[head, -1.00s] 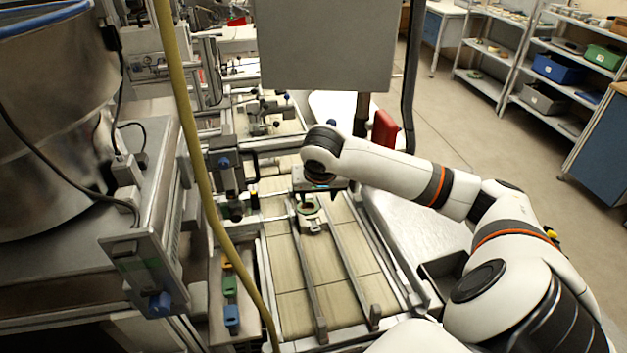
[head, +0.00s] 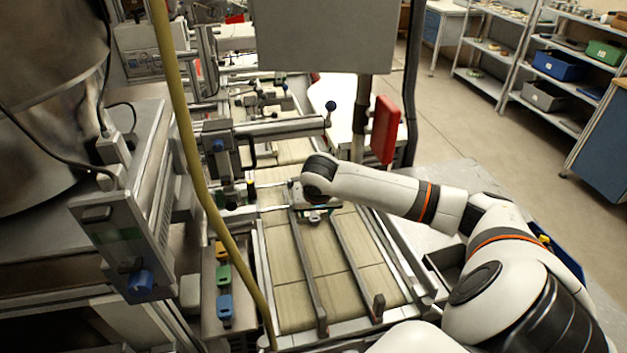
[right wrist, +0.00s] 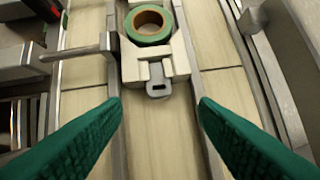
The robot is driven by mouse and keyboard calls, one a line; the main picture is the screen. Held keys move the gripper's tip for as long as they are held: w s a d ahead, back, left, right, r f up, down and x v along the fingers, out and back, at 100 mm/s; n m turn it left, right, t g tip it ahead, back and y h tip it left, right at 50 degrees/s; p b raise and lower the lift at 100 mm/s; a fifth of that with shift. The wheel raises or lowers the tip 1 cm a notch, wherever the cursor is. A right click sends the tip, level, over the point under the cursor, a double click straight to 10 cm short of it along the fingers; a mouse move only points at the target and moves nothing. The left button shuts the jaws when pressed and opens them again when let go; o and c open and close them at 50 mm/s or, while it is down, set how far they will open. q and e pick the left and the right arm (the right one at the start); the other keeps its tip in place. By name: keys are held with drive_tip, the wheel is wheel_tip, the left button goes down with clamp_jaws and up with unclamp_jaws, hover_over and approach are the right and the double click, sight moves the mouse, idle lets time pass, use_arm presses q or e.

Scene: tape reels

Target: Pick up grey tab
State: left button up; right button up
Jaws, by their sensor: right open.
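The grey tab (right wrist: 157,78), a small flat piece with a dark slot, sticks out of the near end of a pale carrier (right wrist: 178,62) in the right wrist view. A green-rimmed tape reel (right wrist: 149,27) with a tan ring sits in the carrier. My right gripper (right wrist: 160,103) is open, its green fingers on either side of the tab's near end and apart from it. In the head view my right wrist mostly hides the carrier (head: 315,217), and the tab cannot be made out. My left gripper is not in view.
The carrier stands on a conveyor (head: 292,300) between metal guide rails (head: 307,273). A metal rod (right wrist: 80,52) reaches the carrier's left side. Yellow, green and blue pieces lie in a tray (head: 209,322) at left. A yellow hose (head: 205,190) crosses the foreground. The near belt is clear.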

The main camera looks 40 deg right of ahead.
sight(315, 219)
drive_tip(key=p+x, duration=0.1)
drive_tip(key=x, duration=0.3)
drive_tip(key=shift+w+f+p, duration=0.15)
drive_tip(key=shift+f+p, duration=0.15)
drive_tip(key=shift+p, duration=0.1)
drive_tip(key=shift+d+f, duration=0.1)
drive_tip(key=shift+f, duration=0.35)
drive_tip(key=shift+w+d, duration=0.15)
clamp_jaws()
